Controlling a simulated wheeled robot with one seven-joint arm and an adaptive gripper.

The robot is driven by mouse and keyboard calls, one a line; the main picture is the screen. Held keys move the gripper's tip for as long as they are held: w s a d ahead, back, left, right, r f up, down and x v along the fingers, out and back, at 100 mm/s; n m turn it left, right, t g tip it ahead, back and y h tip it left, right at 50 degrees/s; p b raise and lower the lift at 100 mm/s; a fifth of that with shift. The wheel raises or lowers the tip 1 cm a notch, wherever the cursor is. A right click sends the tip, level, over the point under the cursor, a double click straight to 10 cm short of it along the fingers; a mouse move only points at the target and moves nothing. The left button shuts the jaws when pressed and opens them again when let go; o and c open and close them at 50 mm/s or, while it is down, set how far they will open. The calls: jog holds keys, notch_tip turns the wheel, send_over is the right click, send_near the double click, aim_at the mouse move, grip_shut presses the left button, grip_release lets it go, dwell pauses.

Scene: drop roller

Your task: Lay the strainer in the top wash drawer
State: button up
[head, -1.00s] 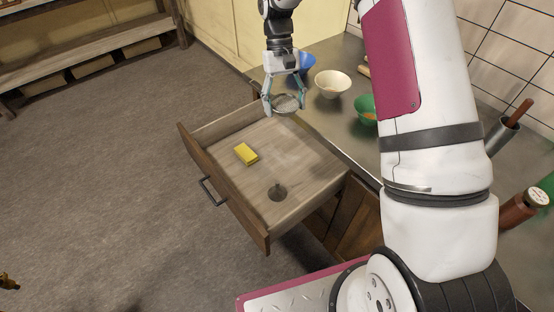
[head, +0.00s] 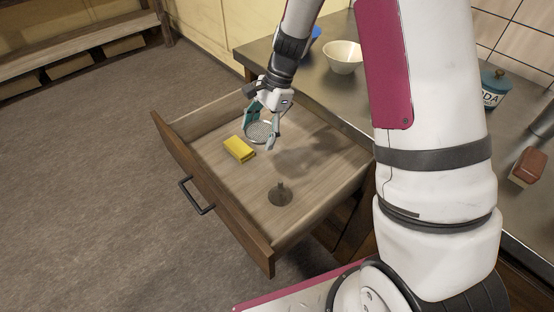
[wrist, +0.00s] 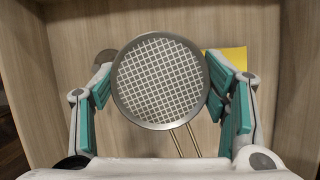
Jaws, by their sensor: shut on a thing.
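The strainer (wrist: 160,82) is a round mesh disc with a grey rim and a thin wire handle. My gripper (head: 261,130) is shut on the strainer's rim, with a finger on each side, as the wrist view also shows. It holds the strainer over the open top drawer (head: 222,208), apparently above its floor. The drawer is wooden with a dark bar handle. Inside it lie a yellow block (head: 239,149) and a dark round thing with a knob (head: 280,194). The yellow block is partly hidden behind a finger in the wrist view.
A metal counter (head: 335,95) runs behind the drawer, with a white bowl (head: 343,58) and a blue thing (head: 316,33) on it. The drawer's right part has bare floor.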

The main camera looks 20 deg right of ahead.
notch_tip(320, 180, down, 4)
jog(key=w+d+m+t+b, duration=0.1)
jog(key=w+m+t+b, duration=0.15)
jog(key=m, duration=0.45)
jog(key=b, duration=0.2)
send_near(260, 165)
jog(key=shift+m, duration=0.3)
jog(key=x, duration=0.6)
jog(key=shift+f, duration=0.1)
jog(key=o, duration=1.3)
jog(key=shift+b, duration=0.3)
jog(key=p+v, duration=0.3)
jog(key=v, duration=0.9)
jog(key=shift+p, duration=0.3)
jog(key=shift+s, duration=0.1)
